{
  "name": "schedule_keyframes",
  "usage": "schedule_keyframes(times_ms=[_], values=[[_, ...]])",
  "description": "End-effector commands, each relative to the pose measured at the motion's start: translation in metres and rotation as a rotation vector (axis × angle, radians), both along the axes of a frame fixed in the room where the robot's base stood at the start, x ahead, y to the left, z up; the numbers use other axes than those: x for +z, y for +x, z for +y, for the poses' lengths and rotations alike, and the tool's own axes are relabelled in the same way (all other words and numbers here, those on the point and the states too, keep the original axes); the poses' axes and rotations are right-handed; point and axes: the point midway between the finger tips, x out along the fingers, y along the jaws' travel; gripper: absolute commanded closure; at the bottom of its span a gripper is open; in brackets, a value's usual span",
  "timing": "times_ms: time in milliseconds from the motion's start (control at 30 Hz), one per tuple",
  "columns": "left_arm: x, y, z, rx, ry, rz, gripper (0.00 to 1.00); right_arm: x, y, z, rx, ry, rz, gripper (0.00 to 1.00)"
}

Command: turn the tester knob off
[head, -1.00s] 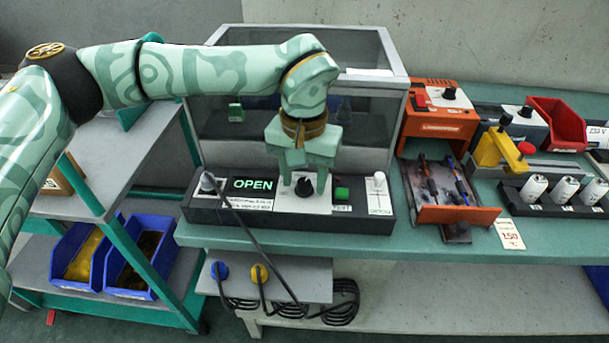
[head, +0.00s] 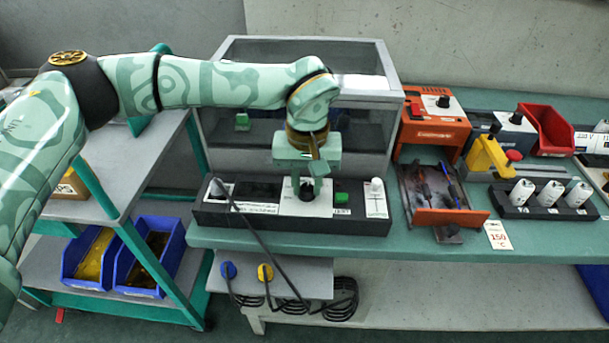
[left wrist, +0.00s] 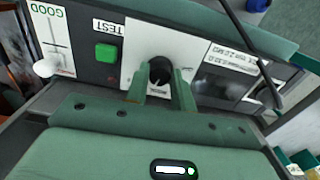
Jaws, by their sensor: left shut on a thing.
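The tester panel (head: 220,219) is a long dark box on the bench in front of a clear-walled cabinet. Its black knob (head: 306,190) sits on a white plate; it also shows in the left wrist view (left wrist: 159,70). My left gripper (head: 309,186) is shut on the knob from above, one finger on each side, in the left wrist view (left wrist: 162,88). The fingers partly hide the knob. The tester display (head: 258,191) is dark. A green button (head: 341,198) and a white-knobbed slider (head: 376,186) are to its right. My right gripper is not in view.
A black cable (head: 247,226) hangs from the panel's left end over the bench edge. An orange device (head: 433,125), an orange tray (head: 450,217), a yellow clamp (head: 489,155) and white cylinders (head: 550,191) stand to the right. Blue bins (head: 139,286) sit on the left cart.

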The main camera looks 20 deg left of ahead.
Motion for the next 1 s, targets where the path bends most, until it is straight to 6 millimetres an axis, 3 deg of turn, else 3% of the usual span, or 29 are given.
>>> schedule_keyframes(times_ms=[33, 200, 1000], values=[[0.008, -0.001, 0.0, 0.042, 0.002, -0.005, 0.98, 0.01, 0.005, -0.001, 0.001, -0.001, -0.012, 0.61], [0.007, -0.001, 0.0, 0.204, 0.001, -0.004, 0.98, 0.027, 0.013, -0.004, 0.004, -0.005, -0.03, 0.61], [0.005, 0.001, -0.001, 0.964, 0.0, -0.003, 0.98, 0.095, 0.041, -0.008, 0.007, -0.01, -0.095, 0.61]])
